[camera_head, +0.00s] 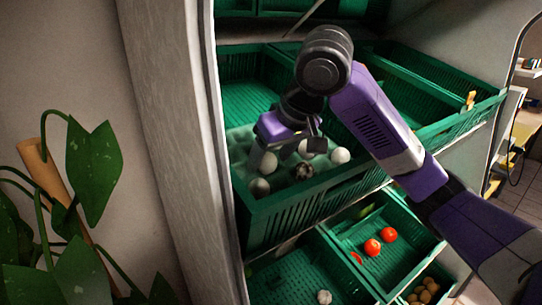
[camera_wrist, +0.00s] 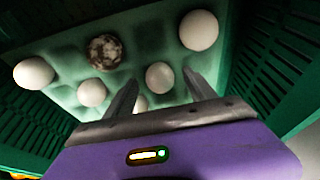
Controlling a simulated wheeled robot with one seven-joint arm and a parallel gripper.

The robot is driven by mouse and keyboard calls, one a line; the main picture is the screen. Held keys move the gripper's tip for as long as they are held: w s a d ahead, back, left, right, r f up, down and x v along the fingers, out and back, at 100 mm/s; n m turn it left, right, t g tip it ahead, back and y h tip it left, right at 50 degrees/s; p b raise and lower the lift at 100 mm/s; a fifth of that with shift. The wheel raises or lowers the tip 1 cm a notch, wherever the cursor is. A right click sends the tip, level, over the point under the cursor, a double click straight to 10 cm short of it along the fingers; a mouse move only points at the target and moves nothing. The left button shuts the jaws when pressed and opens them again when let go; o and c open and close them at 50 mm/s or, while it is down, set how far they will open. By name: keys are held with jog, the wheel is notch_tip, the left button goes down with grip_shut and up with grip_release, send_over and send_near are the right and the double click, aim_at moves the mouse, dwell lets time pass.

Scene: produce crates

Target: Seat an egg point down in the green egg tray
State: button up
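The green egg tray (camera_head: 238,143) lies in a green crate on the upper shelf; it also shows in the wrist view (camera_wrist: 66,45). Several eggs sit in its cups: a speckled egg (camera_wrist: 103,52), which the head view shows too (camera_head: 303,171), and white eggs (camera_wrist: 199,30), (camera_wrist: 34,73) and (camera_wrist: 91,92). My gripper (camera_wrist: 160,75) is open over the tray, pointing down in the head view (camera_head: 286,155). A pale egg (camera_wrist: 159,76) shows between the fingertips with gaps on both sides. Another pale egg (camera_wrist: 140,103) is partly hidden by the gripper. I cannot tell which egg ends point down.
Crate walls (camera_head: 310,208) stand close around the tray. Lower crates hold tomatoes (camera_head: 373,247), a white round item (camera_head: 324,297) and brown round produce (camera_head: 424,292). A grey post (camera_head: 180,130) and a leafy plant (camera_head: 90,160) are at left. The crate at right (camera_head: 430,80) looks mostly empty.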

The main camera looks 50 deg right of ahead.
jog(key=v, duration=0.7)
jog(key=shift+s+r, duration=0.2)
jog(key=shift+r, duration=0.15)
jog(key=shift+a, duration=0.1)
dwell(0.4)
